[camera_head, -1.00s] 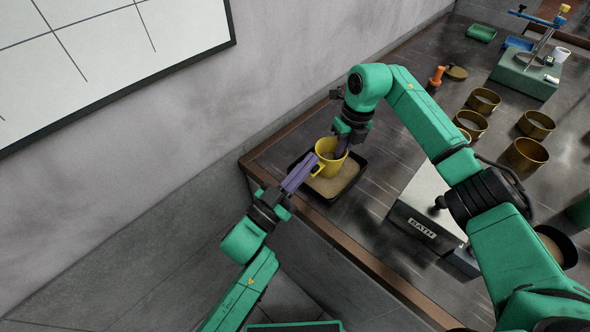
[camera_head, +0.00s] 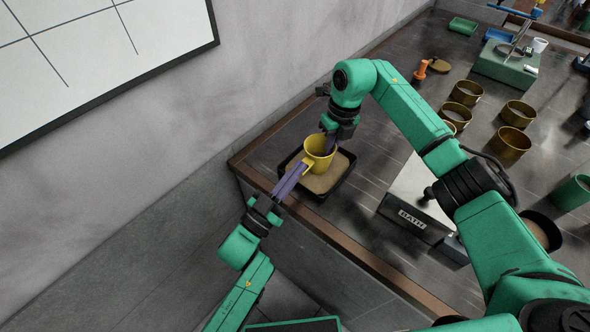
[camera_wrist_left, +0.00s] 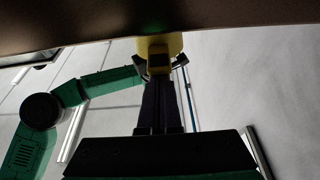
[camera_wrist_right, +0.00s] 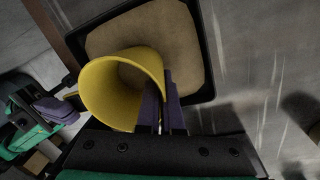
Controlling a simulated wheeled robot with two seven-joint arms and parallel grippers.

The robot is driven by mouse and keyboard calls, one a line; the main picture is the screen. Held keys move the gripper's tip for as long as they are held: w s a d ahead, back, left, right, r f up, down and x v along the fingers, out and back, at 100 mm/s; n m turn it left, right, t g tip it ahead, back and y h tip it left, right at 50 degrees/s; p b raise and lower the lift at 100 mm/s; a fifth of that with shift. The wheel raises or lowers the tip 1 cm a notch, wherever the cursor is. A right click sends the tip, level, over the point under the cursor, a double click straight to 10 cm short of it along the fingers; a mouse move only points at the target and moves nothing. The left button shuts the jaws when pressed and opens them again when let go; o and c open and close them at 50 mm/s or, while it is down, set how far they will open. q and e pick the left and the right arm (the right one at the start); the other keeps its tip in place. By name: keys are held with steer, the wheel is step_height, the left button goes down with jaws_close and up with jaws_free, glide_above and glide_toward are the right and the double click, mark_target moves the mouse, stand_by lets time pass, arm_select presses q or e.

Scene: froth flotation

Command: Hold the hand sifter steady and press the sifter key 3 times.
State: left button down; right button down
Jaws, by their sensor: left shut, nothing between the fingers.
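The yellow hand sifter (camera_head: 321,150) is an open cup above the black tray of sand (camera_head: 345,181). Its key (camera_head: 308,164) is a small yellow block on the side facing my left gripper; it also shows in the left wrist view (camera_wrist_left: 158,62). My left gripper (camera_head: 304,167) is shut and empty, its purple fingertips at the key. I cannot tell whether they touch it. My right gripper (camera_wrist_right: 162,100) is shut on the sifter's wall, one finger inside the rim and one outside. The sifter's underside is hidden in the head view.
A box marked BATH (camera_head: 411,218) stands right of the tray. Several brass sieves (camera_head: 466,93) and an orange-handled tool (camera_head: 421,70) lie farther back. A green-based stand (camera_head: 505,65) is at the back right. The wall is close on the left.

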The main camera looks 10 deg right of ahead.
steer(key=shift+f, duration=0.15)
arm_select(q)
steer(key=s+a, duration=0.6)
steer(key=s, duration=0.1)
steer(key=shift+a+r, duration=0.35)
steer(key=shift+a, duration=0.05)
steer(key=shift+w, duration=0.1)
steer(key=shift+w+r, duration=0.1)
steer(key=shift+r, duration=0.65)
steer(key=shift+w+d, duration=0.1)
steer(key=shift+d, duration=0.05)
